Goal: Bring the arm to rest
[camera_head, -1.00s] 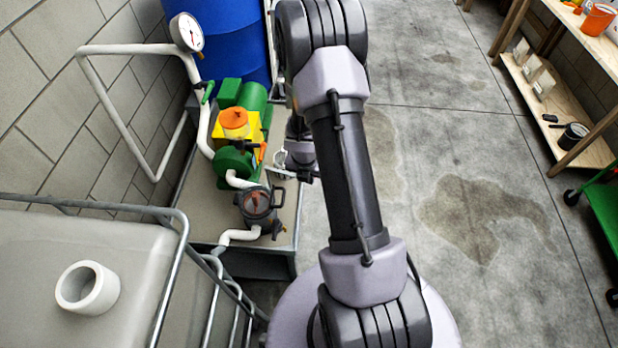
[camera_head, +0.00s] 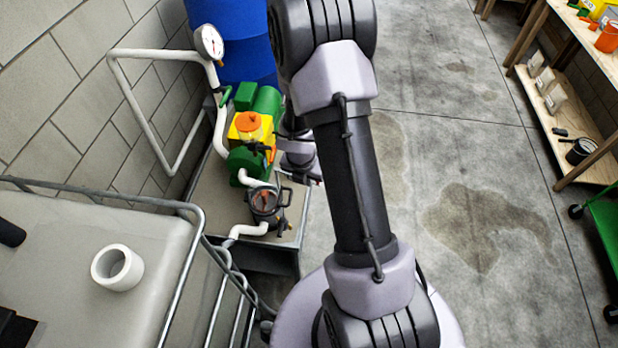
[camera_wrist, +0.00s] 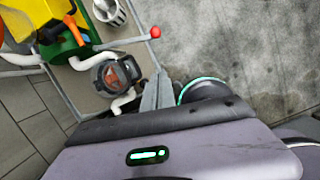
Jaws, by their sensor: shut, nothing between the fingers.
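My arm runs down the middle of the head view, bent, with its end partly hidden behind the upper links. My gripper shows in the wrist view (camera_wrist: 160,80) as grey fingers closed together, with nothing between them. In that view it is beside the round dark strainer housing (camera_wrist: 118,76), apart from it in the picture; the height gap cannot be told. In the head view the strainer (camera_head: 265,203) sits on the pump skid with orange showing in its top. The green pump (camera_head: 250,160) and its yellow part with an orange cap (camera_head: 249,124) stand behind it.
A caged pale tank (camera_head: 70,240) with a white pipe stub (camera_head: 118,267) is at the left. A blue drum (camera_head: 235,45) and a gauge (camera_head: 209,42) stand behind the pump. A wooden shelf (camera_head: 590,165) is at the right. The concrete floor between is clear.

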